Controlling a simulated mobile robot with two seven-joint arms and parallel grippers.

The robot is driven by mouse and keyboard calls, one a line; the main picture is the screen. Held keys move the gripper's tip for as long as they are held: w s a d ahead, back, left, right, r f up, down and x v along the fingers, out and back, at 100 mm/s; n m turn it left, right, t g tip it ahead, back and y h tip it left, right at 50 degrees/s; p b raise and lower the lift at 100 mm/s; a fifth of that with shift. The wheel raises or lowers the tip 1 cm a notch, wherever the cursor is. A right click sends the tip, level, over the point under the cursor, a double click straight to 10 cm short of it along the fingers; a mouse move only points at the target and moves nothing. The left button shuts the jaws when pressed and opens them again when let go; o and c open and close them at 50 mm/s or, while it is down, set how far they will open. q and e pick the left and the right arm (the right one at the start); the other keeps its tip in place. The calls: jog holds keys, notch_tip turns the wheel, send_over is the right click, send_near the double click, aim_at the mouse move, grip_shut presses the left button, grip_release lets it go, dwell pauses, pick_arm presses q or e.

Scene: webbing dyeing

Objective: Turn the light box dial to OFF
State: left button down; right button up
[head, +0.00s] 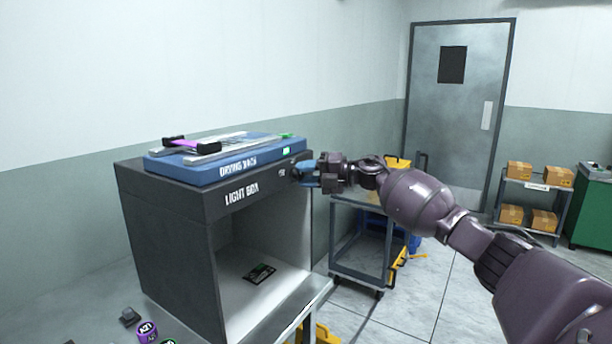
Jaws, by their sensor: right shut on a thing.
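The dark grey light box (168,245) stands on a table at the left, its front open and its inside white. Its name is lettered in white on the upper front panel. The dial (295,174) is at the right end of that panel and is mostly hidden by my fingers. My right gripper (308,173) reaches in from the right and is shut on the dial. The dial's pointer and setting cannot be made out; a small white marking lies just left of it. My left gripper is not in view.
A blue drying rack (230,165) holding purple webbing (190,144) with black ends lies on the box. A dark card (259,273) lies inside it. Small pots (147,331) stand at the table's front left. A cart (362,252) stands behind my right arm.

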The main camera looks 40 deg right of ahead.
jog(key=shift+n, duration=0.7)
jog(key=shift+h, duration=0.4)
jog(key=o, duration=0.9)
jog(key=shift+d, duration=0.1)
jog(key=v, duration=1)
jog(key=shift+s+d+r+b, duration=0.15)
jog(key=shift+s+d+b, duration=0.05)
jog(key=shift+d+b, duration=0.1)
